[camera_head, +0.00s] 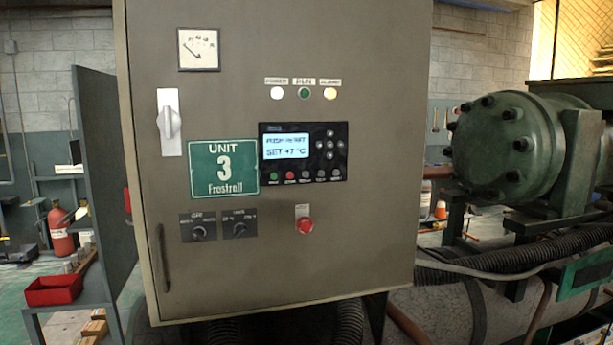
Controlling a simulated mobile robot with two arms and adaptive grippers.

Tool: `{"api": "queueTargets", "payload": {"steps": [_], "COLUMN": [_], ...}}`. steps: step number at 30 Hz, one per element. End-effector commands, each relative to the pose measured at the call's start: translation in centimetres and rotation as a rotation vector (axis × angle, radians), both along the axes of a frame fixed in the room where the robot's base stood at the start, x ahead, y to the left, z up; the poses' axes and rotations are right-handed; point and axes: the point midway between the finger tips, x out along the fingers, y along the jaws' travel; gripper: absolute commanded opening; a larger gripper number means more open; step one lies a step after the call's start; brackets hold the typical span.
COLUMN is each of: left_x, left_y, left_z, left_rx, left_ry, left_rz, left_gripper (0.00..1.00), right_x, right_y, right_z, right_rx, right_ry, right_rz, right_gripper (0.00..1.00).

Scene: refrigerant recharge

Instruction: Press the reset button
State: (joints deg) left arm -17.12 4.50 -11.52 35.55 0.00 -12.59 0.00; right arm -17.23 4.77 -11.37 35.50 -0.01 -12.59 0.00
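A grey-brown control cabinet (375,100) fills the middle of the head view. On its door is a black controller panel (341,128) with a lit screen (286,146). The upper screen line seems to read "PUSH RESET" and the lower one "SET +7 °C". Below the screen is a row of small buttons, including a green one (273,177) and a red one (290,176); their labels are too small to read. Lower down is a larger round red button (304,225) on a pale plate. I cannot tell which button is the reset. Neither of my grippers is in view.
The door also carries two rotary knobs (198,233), a switch handle (169,122), a gauge (198,50), three lamps (304,93) and a green "Unit 3" sign (223,169). A green compressor (520,145) and hoses stand right. A red bin (54,290) is lower left.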

Motion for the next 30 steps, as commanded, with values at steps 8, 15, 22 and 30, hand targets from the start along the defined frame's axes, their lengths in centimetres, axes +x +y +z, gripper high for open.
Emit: {"api": "queueTargets", "payload": {"steps": [8, 15, 22, 30], "left_x": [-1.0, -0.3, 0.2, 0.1], "left_y": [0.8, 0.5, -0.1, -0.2], "left_z": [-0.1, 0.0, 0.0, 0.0], "left_rx": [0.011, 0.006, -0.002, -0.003], "left_ry": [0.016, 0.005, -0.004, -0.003], "left_rz": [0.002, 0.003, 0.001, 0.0], "left_gripper": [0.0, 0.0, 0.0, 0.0], "right_x": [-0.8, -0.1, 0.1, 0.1], "right_y": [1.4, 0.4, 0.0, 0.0], "right_z": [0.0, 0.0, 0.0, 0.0], "right_rx": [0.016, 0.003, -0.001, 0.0], "right_ry": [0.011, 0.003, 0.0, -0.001], "right_rz": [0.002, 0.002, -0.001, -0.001], "right_gripper": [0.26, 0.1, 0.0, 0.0]}}
